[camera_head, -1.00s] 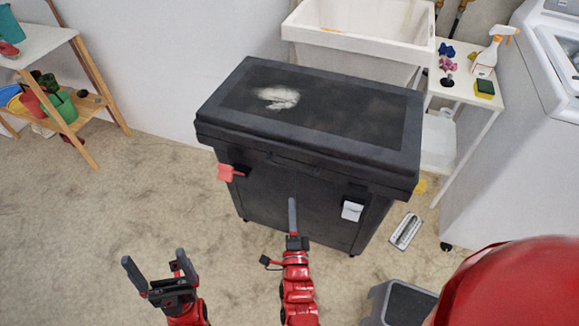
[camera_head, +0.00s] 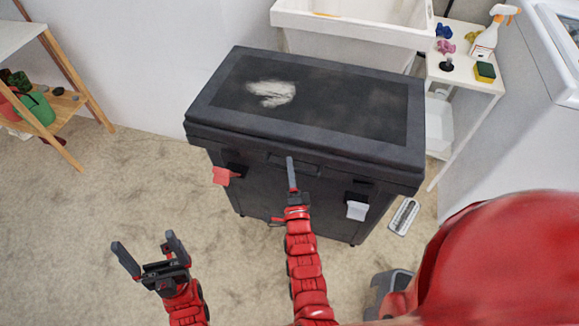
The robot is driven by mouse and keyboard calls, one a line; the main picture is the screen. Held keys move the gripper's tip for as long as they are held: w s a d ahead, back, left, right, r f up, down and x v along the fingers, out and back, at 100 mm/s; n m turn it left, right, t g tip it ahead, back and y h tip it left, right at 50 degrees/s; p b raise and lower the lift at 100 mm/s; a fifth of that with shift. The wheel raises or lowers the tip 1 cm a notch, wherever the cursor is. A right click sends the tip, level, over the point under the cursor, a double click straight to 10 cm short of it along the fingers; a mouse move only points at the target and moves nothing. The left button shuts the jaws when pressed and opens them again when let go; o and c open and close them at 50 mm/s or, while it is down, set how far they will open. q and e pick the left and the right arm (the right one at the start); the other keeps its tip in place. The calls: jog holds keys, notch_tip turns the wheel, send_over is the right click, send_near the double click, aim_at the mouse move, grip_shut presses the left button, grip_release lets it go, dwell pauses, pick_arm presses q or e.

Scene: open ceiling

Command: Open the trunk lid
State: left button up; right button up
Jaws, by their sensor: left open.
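The black trunk (camera_head: 280,194) stands on the floor, and its lid (camera_head: 350,90) is down and closed. The lid has a whitish worn patch on top. A red latch tab (camera_head: 226,176) is at the front left and a white latch tab (camera_head: 356,210) at the front right. A handle recess (camera_head: 275,160) is in the front middle under the lid. My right gripper (camera_head: 291,164) is at the trunk's front near the recess, seen edge-on; contact cannot be told. My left gripper (camera_head: 147,245) is open and empty, in front of the trunk to the left.
A white sink (camera_head: 355,32) stands behind the trunk. A white side table (camera_head: 465,78) with a spray bottle and sponge is at the right. A wooden shelf (camera_head: 70,110) with pots is at the left. A brush (camera_head: 403,216) lies on the floor to the right. The left floor is clear.

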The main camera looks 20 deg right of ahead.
grip_shut()
dwell(1.3)
